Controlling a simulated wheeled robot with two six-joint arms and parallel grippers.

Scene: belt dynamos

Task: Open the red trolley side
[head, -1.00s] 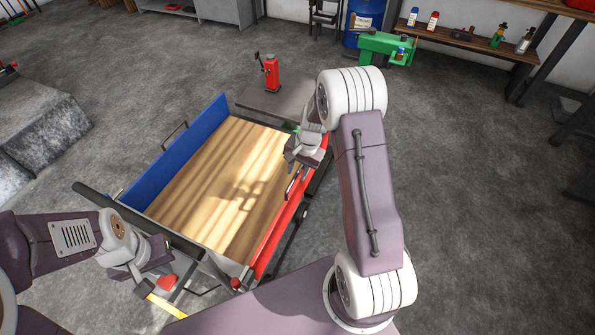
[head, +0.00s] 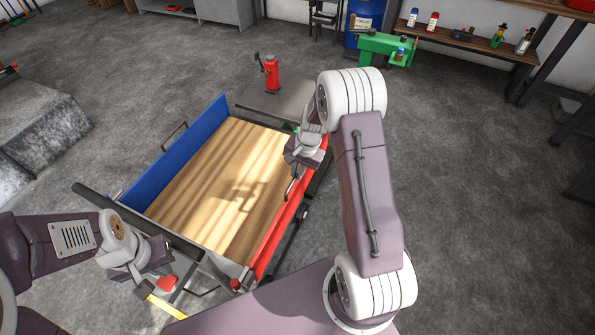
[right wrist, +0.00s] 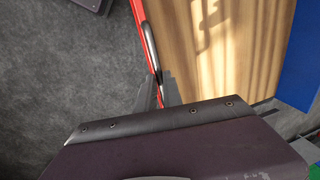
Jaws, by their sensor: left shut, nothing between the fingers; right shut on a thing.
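The trolley has a wooden bed (head: 225,175), a blue side (head: 185,150) on the left and a red side (head: 273,243) on the right. The red side runs along the bed's right edge and looks upright or nearly so. A metal handle (right wrist: 148,42) is on the red side. My right gripper (head: 293,176) is at the red side and shut on this handle; its fingertips (right wrist: 160,92) partly hide the grip. My left gripper (head: 148,284) is shut and empty at the trolley's near left end, by a red knob (head: 167,283).
A dark push bar (head: 140,222) crosses the trolley's near end. A green vise (head: 385,47) is further back. The floor (head: 465,220) to the right is clear.

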